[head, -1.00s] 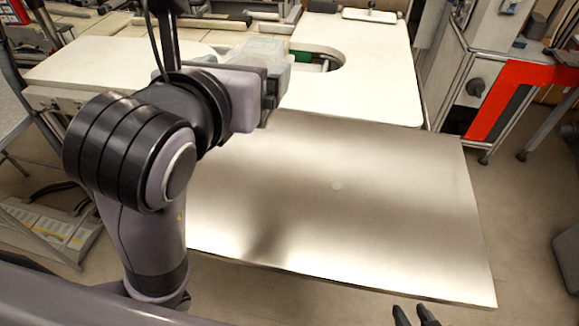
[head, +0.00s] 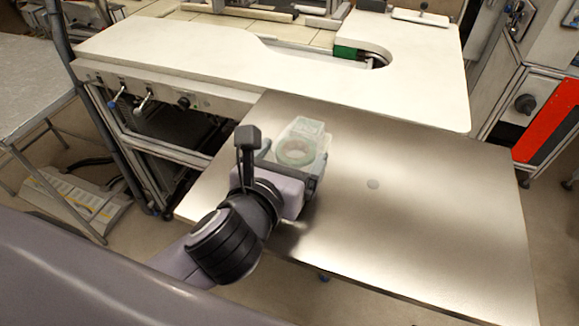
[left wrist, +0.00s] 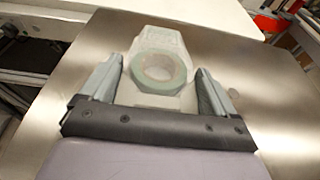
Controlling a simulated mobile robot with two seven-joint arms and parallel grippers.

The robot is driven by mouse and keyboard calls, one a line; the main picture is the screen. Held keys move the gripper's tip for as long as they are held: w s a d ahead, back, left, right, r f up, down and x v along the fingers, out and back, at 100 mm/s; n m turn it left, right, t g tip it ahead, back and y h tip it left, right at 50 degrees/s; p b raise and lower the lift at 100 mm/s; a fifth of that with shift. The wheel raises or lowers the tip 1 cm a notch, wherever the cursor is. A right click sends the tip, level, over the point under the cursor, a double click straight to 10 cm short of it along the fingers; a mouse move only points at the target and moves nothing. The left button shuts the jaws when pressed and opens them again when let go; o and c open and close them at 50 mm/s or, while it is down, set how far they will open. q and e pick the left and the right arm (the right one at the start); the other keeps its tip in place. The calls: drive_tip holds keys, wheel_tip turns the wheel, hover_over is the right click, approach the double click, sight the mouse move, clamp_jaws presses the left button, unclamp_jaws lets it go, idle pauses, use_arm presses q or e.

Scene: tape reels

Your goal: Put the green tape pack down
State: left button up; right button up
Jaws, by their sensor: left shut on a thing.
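The green tape pack (head: 297,146) is a clear, pale pack with a light green tape ring inside. My left gripper (head: 293,158) is shut on it, with a finger along each side. The pack is over the left part of the metal table (head: 430,215); I cannot tell whether it touches the top. In the left wrist view the pack (left wrist: 159,68) sits between the two fingers of the left gripper (left wrist: 155,88), its ring facing the camera. My right gripper is not in view.
A white worktop (head: 200,50) with a rounded cut-out stands behind the metal table. A small round mark (head: 373,184) lies on the metal. The table's middle and right are clear. A red-panelled machine (head: 550,125) stands at the right.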

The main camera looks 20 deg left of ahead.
use_arm(q)
drive_tip(key=shift+f, duration=0.9)
drive_tip(key=shift+f, duration=0.15)
drive_tip(key=o, duration=0.9)
